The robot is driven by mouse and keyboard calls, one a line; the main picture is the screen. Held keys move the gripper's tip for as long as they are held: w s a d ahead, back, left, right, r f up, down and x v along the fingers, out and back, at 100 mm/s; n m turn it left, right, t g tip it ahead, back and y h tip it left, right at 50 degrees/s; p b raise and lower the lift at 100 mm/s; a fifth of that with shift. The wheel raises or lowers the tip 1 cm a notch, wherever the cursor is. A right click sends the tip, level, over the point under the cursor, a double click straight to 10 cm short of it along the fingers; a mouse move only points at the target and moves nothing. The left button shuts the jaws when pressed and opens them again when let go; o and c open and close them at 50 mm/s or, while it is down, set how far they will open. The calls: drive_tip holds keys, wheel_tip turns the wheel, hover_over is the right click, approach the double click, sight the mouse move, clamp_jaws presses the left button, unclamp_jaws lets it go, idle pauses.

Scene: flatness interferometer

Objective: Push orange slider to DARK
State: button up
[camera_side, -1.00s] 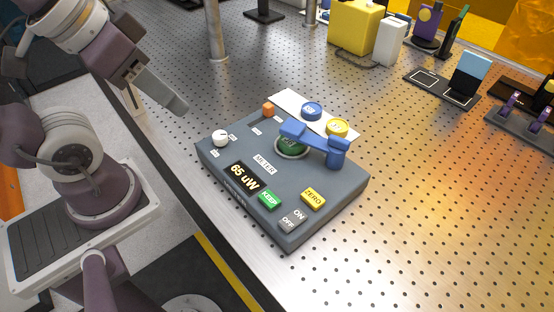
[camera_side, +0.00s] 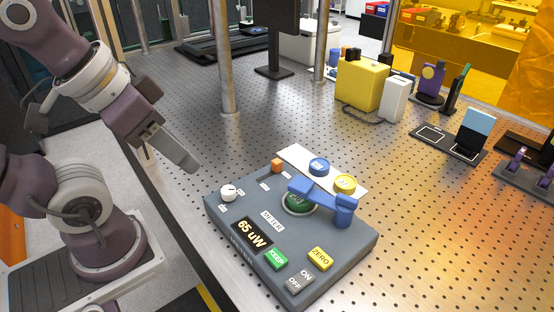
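The orange slider (camera_side: 278,165) is a small orange block near the back left edge of the grey meter box (camera_side: 225,222). Small white labels lie near it, too small to read, so I cannot tell which one marks DARK. My gripper (camera_side: 180,155) hangs in the air to the left of the slider, past the box's left corner, clearly apart from both. Its grey fingers point down and right and overlap in this view, so I cannot see any gap between them. Nothing shows held at their tips.
The box carries a white knob (camera_side: 229,193), a blue swing arm (camera_side: 320,196) over a green disc, a 65 uW display (camera_side: 252,235), and KEEP, ZERO and ON/OFF buttons. Blue and yellow caps stand on a white plate behind. A metal post (camera_side: 224,60) rises farther back.

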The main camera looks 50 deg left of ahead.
drive_tip(key=w+g, duration=0.2)
drive_tip(key=w, duration=0.6)
drive_tip(key=g, duration=0.4)
hover_over(277, 160)
wheel_tip(277, 160, down, 7)
drive_tip(key=shift+f, duration=0.1)
wheel_tip(277, 160, down, 6)
drive_tip(key=shift+r, duration=0.1)
drive_tip(key=shift+f, duration=0.6)
clamp_jaws()
drive_tip(key=shift+r, duration=0.1)
